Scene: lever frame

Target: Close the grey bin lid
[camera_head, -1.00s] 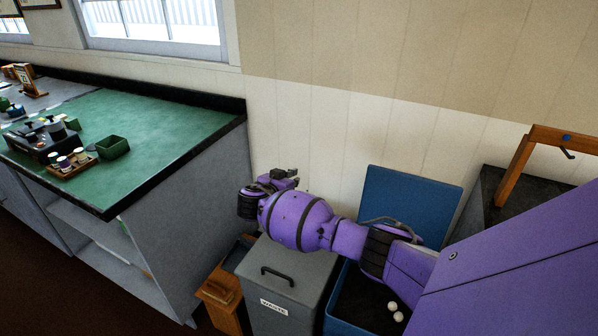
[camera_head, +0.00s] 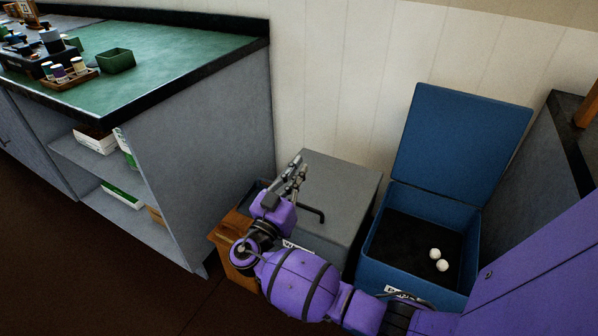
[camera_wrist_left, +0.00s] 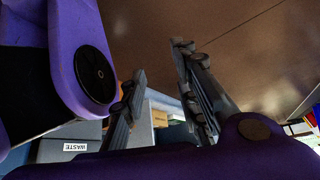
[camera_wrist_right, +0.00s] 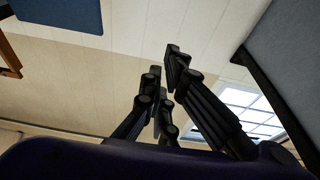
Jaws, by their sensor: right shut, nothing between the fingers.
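The grey bin (camera_head: 343,236) stands against the wall, with a white label on its front that is mostly hidden behind my right arm. Its grey lid (camera_head: 335,177) lies flat over the top, level and down; a black handle (camera_head: 316,213) shows on it. My right gripper (camera_head: 299,170) is shut and empty, its fingers pointing up in front of the lid's left part; I cannot tell whether it touches. The right wrist view shows its fingers (camera_wrist_right: 164,68) against the wall.
A blue bin (camera_head: 470,257) with its lid (camera_head: 459,140) raised stands to the right and holds white balls (camera_head: 438,260). A wooden box (camera_head: 234,240) stands left of the grey bin. A green-topped bench (camera_head: 170,52) is at the left. The floor before the bench is clear.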

